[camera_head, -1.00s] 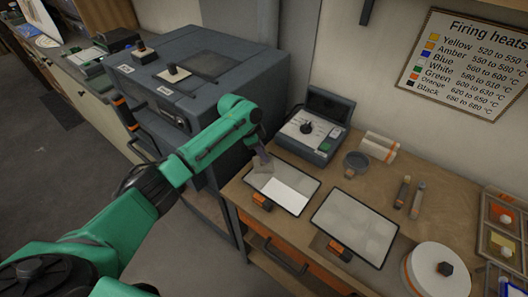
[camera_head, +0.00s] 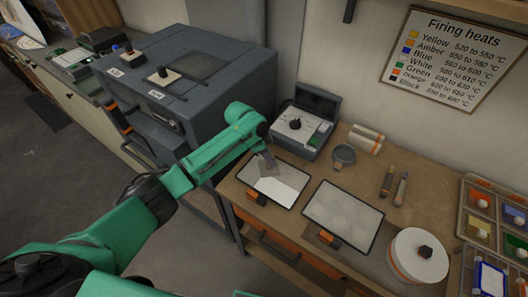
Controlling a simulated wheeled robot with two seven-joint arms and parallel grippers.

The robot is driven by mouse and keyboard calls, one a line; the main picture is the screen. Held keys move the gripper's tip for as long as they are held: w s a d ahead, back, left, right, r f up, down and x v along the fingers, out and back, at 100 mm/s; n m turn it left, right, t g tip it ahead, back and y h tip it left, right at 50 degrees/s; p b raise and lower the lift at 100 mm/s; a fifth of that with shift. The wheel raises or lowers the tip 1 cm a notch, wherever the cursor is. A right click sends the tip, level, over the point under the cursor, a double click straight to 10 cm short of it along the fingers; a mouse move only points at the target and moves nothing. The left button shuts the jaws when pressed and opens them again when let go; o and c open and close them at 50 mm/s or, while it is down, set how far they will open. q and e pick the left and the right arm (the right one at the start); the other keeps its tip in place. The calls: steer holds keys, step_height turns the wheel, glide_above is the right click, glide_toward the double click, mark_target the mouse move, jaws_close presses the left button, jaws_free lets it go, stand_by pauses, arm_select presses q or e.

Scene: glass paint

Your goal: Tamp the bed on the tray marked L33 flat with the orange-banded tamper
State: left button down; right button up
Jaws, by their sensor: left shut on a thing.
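Two dark-rimmed trays lie on the wooden bench: a left tray (camera_head: 290,189) and a right tray (camera_head: 343,214), each with a pale bed and an orange tab at its front edge. I cannot read L33 on either. My left gripper (camera_head: 268,159) is low over the back part of the left tray, shut on a small greyish tool, probably a tamper. Its orange band does not show, and the gripper partly hides it. I cannot tell whether it touches the bed. The left bed has a duller back part and a brighter front part. My right gripper is out of view.
A control box (camera_head: 301,127) stands behind the left tray, beside a grey cup (camera_head: 344,155). Two slim tools (camera_head: 388,181) lie right of it. A white, orange-banded drum (camera_head: 418,252) and a sectioned colour case (camera_head: 479,228) stand right. A kiln (camera_head: 190,85) is left.

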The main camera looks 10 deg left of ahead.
arm_select(q)
steer(key=shift+w+f+b, duration=0.1)
steer(key=shift+f+b, duration=0.65)
steer(key=shift+f, duration=0.4)
steer(key=shift+f, duration=0.2)
steer(key=shift+f, duration=0.2)
stand_by(0.8)
steer(key=shift+r+p, duration=0.8)
steer(key=shift+r, duration=0.35)
